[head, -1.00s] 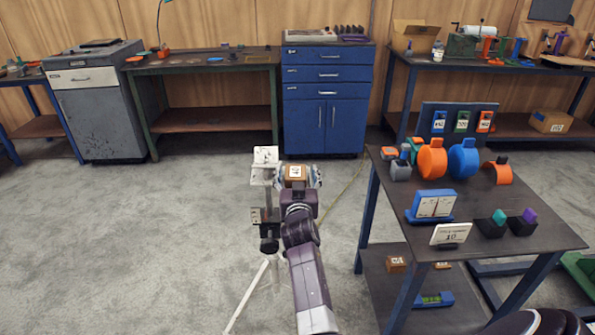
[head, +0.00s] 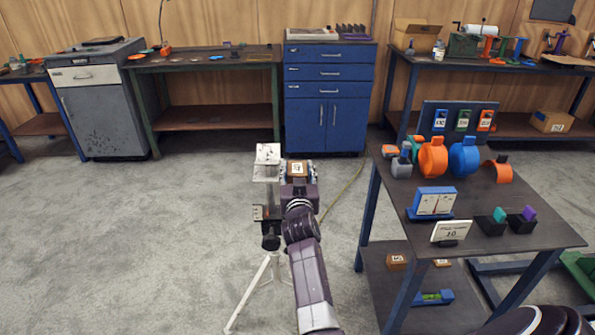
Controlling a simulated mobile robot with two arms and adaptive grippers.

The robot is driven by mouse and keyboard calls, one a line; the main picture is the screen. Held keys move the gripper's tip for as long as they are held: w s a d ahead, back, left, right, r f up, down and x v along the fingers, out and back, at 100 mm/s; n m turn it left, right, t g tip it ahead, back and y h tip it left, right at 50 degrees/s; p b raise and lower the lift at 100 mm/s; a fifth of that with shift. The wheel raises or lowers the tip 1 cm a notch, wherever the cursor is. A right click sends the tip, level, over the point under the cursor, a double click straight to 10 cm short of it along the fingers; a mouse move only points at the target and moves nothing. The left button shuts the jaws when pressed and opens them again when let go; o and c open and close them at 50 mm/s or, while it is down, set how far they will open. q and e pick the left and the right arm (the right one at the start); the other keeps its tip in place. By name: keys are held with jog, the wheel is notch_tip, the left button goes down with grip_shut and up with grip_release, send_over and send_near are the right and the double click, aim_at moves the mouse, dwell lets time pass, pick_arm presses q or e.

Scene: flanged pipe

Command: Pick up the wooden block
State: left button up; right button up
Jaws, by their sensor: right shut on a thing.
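The wooden block (head: 297,168) is a small brown cube with a white label on top. It sits between the fingers of my right gripper (head: 298,170), which is shut on it. The gripper and block are beside a pale post on a white tripod stand (head: 267,215), just to its right. Whether the block touches the stand cannot be told. My left gripper does not show.
A dark workbench (head: 520,225) at the right carries orange and blue clamp-like parts (head: 463,157), a small sign (head: 451,232) and other pieces. More wooden blocks (head: 397,261) lie on its lower shelf. A blue cabinet (head: 327,100) stands at the back. Open carpet lies at the left.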

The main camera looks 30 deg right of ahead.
aim_at(298, 168)
notch_tip(298, 168, up, 20)
jog(key=shift+f+p, duration=0.2)
jog(key=shift+p, duration=0.1)
